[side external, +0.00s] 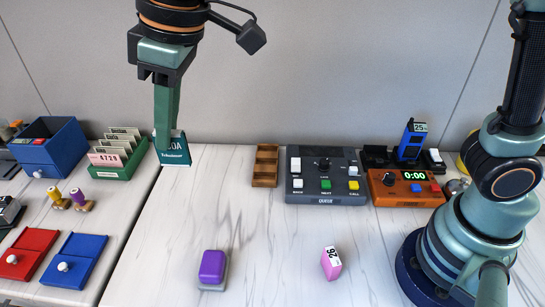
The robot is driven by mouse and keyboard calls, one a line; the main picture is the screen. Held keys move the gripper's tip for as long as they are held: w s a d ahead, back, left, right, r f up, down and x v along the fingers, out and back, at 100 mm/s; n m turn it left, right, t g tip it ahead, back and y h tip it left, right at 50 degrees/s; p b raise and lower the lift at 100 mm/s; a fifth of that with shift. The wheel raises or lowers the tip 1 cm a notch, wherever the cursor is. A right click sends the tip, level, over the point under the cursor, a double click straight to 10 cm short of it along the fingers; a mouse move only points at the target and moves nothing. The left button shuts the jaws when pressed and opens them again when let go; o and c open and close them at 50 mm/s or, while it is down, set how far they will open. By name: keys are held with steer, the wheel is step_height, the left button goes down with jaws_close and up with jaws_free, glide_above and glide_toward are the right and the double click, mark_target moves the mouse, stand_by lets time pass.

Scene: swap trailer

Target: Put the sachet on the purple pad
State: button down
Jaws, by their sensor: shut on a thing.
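The sachet (175,154) is a teal packet with white lettering, at the back left of the marble table. My gripper (166,135) comes down from above and is shut on it, its green fingers covering part of the packet's upper left. The sachet is upright; I cannot tell whether its lower edge touches the table. The purple pad (212,265) is a small rounded purple block on a grey base, at the front, to the right of and nearer than the sachet. Nothing lies on it.
A green card holder (125,165) stands just left of the sachet. A wooden tray (265,166), a grey button console (325,178) and an orange timer (405,190) stand to the right. A pink block (331,263) lies at front. The table between sachet and pad is clear.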

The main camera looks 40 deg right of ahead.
steer(key=s, duration=0.4)
glide_above(212, 262)
step_height(212, 262, down, 20)
stand_by(0.3)
steer(key=shift+f, duration=0.1)
steer(key=c, duration=0.8)
jaws_free()
steer(key=shift+c, duration=0.2)
